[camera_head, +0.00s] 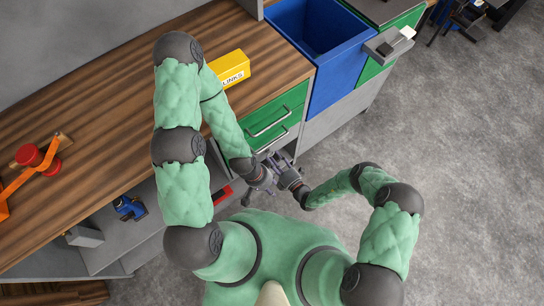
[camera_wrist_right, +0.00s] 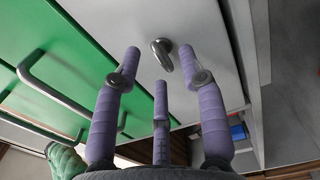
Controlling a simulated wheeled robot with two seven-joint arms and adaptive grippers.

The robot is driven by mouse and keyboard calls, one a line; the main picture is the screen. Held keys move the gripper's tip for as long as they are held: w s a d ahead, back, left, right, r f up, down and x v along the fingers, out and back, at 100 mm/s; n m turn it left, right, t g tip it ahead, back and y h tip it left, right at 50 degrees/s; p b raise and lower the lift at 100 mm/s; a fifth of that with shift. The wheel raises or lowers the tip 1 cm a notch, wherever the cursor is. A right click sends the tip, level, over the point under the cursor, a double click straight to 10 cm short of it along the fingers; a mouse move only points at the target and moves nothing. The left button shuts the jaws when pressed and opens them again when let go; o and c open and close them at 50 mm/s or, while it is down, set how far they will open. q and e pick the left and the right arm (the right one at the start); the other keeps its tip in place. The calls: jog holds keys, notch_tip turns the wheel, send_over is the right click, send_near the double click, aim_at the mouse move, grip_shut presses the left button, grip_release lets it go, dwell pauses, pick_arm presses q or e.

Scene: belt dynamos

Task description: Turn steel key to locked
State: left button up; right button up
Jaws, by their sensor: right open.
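A steel key (camera_wrist_right: 162,54) sticks out of a light grey panel (camera_wrist_right: 150,22) in the right wrist view. Its rounded bow looks tilted. My right gripper (camera_wrist_right: 160,66) is open, with its purple fingers spread around the key in the picture; no finger visibly closes on it. In the head view my right gripper (camera_head: 280,164) is in front of the cabinet beside the green drawers, and the key is hidden there. My left gripper (camera_head: 264,183) is close beside and below it, overlapping it; its fingers are too small and covered to read.
Green drawers (camera_head: 284,110) with bar handles stand under the wooden worktop (camera_head: 100,90). A yellow box (camera_head: 231,68) lies on top. A blue bin (camera_head: 340,70) stands to the right. A red and orange tool (camera_head: 30,158) is at left. Grey floor (camera_head: 450,150) at right is open.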

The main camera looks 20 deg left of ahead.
aim_at(270, 154)
jog(key=shift+x, duration=1.15)
grip_shut()
jog(key=shift+s+a+f+n, duration=0.1)
jog(key=shift+n, duration=4.4)
jog(key=shift+s+f+n, duration=0.1)
jog(key=shift+f+n, duration=0.05)
jog(key=shift+n, duration=4.35)
